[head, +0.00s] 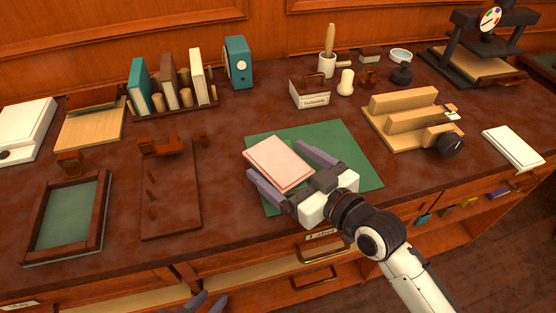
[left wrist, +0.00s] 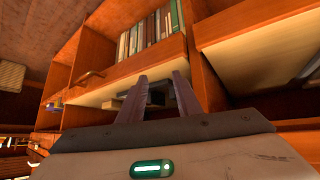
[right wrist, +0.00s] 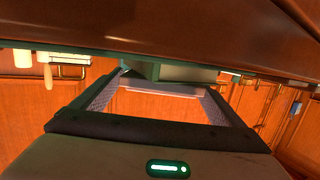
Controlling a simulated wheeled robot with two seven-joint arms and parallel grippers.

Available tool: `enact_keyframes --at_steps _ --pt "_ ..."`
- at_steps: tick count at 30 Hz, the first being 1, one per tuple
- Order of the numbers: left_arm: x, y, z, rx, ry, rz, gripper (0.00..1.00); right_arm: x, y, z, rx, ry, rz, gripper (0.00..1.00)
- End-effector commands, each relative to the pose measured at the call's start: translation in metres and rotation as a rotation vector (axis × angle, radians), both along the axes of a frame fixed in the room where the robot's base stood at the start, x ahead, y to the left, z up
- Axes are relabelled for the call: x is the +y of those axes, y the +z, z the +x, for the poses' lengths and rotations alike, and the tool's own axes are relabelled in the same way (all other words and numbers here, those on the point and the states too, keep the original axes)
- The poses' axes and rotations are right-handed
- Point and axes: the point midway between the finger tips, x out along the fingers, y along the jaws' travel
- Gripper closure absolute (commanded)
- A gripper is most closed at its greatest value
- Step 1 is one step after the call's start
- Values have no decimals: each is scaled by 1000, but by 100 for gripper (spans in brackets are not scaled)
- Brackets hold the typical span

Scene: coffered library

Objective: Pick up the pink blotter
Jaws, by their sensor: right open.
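The pink blotter (head: 280,160) is a flat, pale pink rectangle above the green mat (head: 350,150) in the middle of the desk. My right gripper (head: 274,160) is open, with one finger along each side of the blotter. I cannot tell whether the fingers touch it. In the right wrist view my right gripper (right wrist: 162,80) shows its fingers wide apart, with a pale bar between them that may be the blotter's edge. My left gripper (head: 208,301) is at the bottom edge of the head view, in front of the desk. In the left wrist view my left gripper (left wrist: 161,76) is open and empty.
A wooden stepped block (head: 405,115) stands right of the mat, and a white pad (head: 513,147) lies further right. A card holder (head: 310,92) stands behind the mat. A brown board (head: 170,205) and a framed tray (head: 68,218) lie left. Shelves with books (left wrist: 145,35) show below the desk.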

Motion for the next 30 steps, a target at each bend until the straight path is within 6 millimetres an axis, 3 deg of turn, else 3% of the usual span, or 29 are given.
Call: enact_keyframes --at_steps 1,9,19,30 --pt "0 1 1 -2 0 0 69 0 0 0 0 0 0 8" --pt "0 0 0 -1 1 1 69 0 0 0 1 0 0 53" --pt "1 0 -4 7 0 1 69 0 8 0 -1 1 2 53" --pt "1 9 -4 8 2 1 69 0 80 0 -5 0 3 53"
